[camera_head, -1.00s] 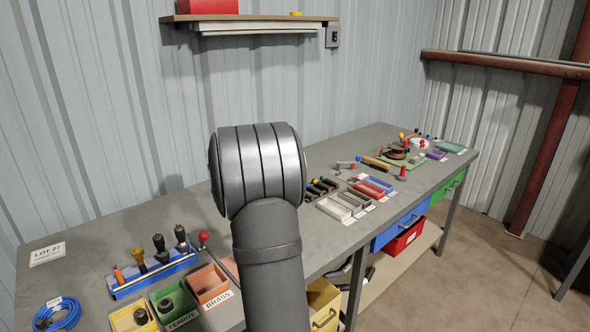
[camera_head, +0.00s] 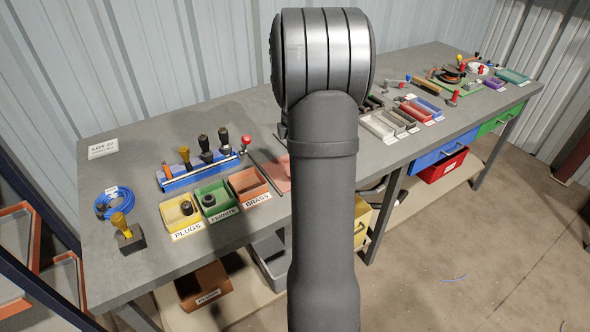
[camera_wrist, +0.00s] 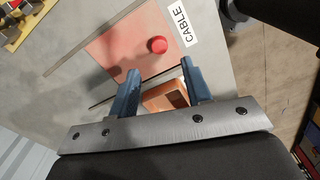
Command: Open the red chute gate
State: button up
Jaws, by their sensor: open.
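The red chute gate (camera_wrist: 128,42) is a flat pinkish-red plate between dark rails in the bench top, seen in the wrist view. A round red knob (camera_wrist: 158,45) stands on it, near a white CABLE label (camera_wrist: 179,26). In the head view part of the gate (camera_head: 283,172) shows left of my arm. My gripper (camera_wrist: 160,68) is open, its two blue fingers apart with nothing between the tips. The knob lies just beyond the fingertips, apart from them. The head view hides my gripper behind my arm.
A copper-brown box (camera_wrist: 165,98) shows between the fingers. Left of the gate are brass (camera_head: 249,187), ferrite (camera_head: 215,201) and plugs (camera_head: 181,214) bins, and a blue tool rack (camera_head: 200,172). Grey and red trays (camera_head: 378,126) lie to the right.

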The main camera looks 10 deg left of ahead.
notch_tip(320, 180, down, 7)
jog(key=shift+f, duration=0.15)
grip_shut()
